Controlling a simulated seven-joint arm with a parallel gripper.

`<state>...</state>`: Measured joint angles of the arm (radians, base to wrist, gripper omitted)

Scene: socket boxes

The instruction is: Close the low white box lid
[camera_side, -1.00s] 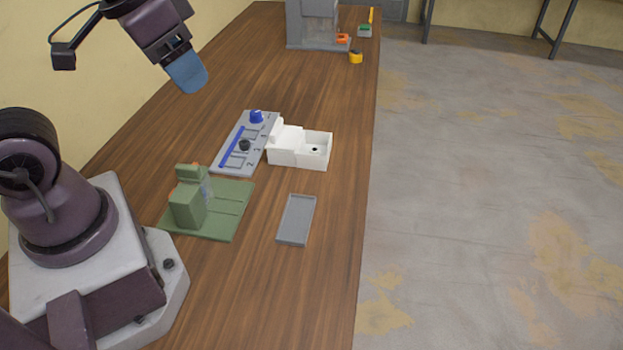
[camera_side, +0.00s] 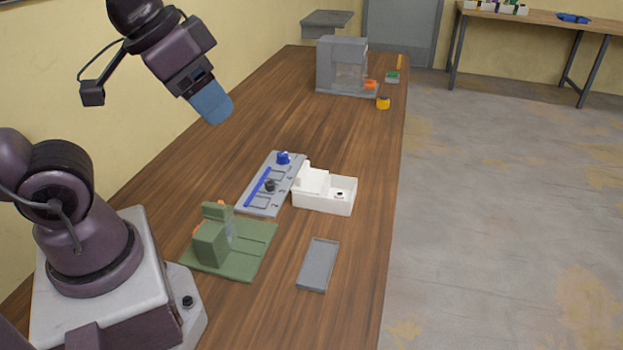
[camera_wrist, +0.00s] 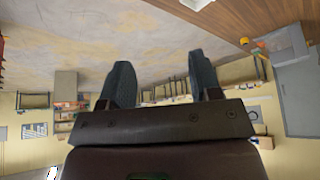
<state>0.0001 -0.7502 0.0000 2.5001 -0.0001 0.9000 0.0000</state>
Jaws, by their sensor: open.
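The low white box (camera_side: 324,195) stands on the wooden table, beside the right edge of a grey board. Its right compartment is open at the top, with a small dark spot inside. A raised white part (camera_side: 312,178) stands at its left end; I cannot tell if this is the lid. My gripper (camera_side: 212,106) is in the air, up and to the left of the box, well apart from it. In the wrist view its two blue-grey fingers (camera_wrist: 163,88) are spread with nothing between them. The box does not show in the wrist view.
A grey board (camera_side: 257,200) with a blue bar and knobs touches or nearly touches the box. A green fixture (camera_side: 262,245) and a grey tray (camera_side: 318,264) lie nearer. A grey machine (camera_side: 341,62) and a yellow item (camera_side: 383,103) stand farther back.

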